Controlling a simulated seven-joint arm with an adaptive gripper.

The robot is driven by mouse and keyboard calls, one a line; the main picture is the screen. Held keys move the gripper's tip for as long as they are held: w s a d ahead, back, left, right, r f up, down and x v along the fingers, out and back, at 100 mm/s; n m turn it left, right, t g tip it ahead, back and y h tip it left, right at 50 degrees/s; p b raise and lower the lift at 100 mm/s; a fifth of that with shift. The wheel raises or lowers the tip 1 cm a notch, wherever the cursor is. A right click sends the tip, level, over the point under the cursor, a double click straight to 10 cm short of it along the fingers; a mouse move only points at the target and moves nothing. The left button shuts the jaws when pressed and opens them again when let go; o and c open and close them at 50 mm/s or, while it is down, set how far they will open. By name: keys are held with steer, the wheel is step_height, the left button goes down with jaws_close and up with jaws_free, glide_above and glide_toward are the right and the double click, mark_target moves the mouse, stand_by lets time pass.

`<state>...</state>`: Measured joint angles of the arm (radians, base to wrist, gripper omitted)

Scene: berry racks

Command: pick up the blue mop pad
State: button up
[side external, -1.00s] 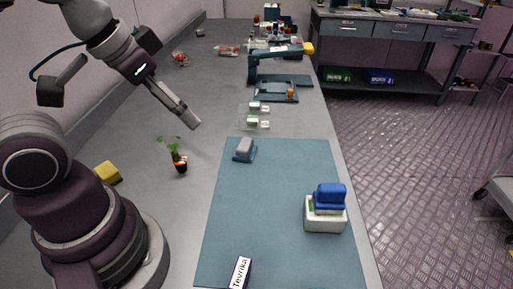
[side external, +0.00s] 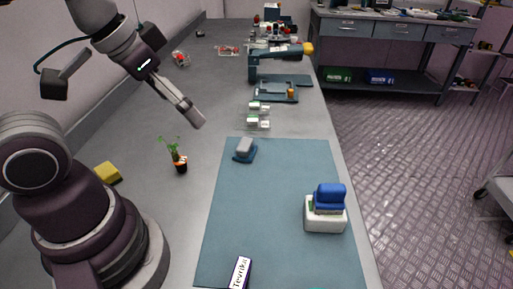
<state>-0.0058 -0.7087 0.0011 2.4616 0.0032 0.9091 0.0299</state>
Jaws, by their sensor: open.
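A bright blue block-like pad (side external: 330,195) sits on top of a white box (side external: 325,219) at the right of the blue-green mat, with a thin greenish-grey layer between them. A smaller blue-grey piece (side external: 245,150) with a pale grey top lies at the mat's far left corner. I cannot tell for sure which of the two is the mop pad; the bright blue one is the bluest. My gripper (side external: 199,121) is open and empty, in the air to the left of and beyond the mat, apart from both pieces.
The mat (side external: 265,215) is mostly bare in the middle. A small potted plant (side external: 180,163) and a yellow block (side external: 108,172) stand left. Small white containers (side external: 258,115) and a blue-grey stand (side external: 275,78) lie beyond.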

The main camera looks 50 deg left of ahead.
steer(key=w+a+m+g, duration=0.2)
steer(key=w+m, duration=0.2)
steer(key=w, duration=0.4)
steer(key=m+g, duration=0.3)
steer(key=m, duration=0.4)
glide_toward(245, 143)
steer(key=shift+a, duration=0.2)
steer(key=f, duration=1)
steer(key=shift+w+d, duration=0.1)
steer(key=shift+d, duration=0.1)
steer(key=c, duration=1.1)
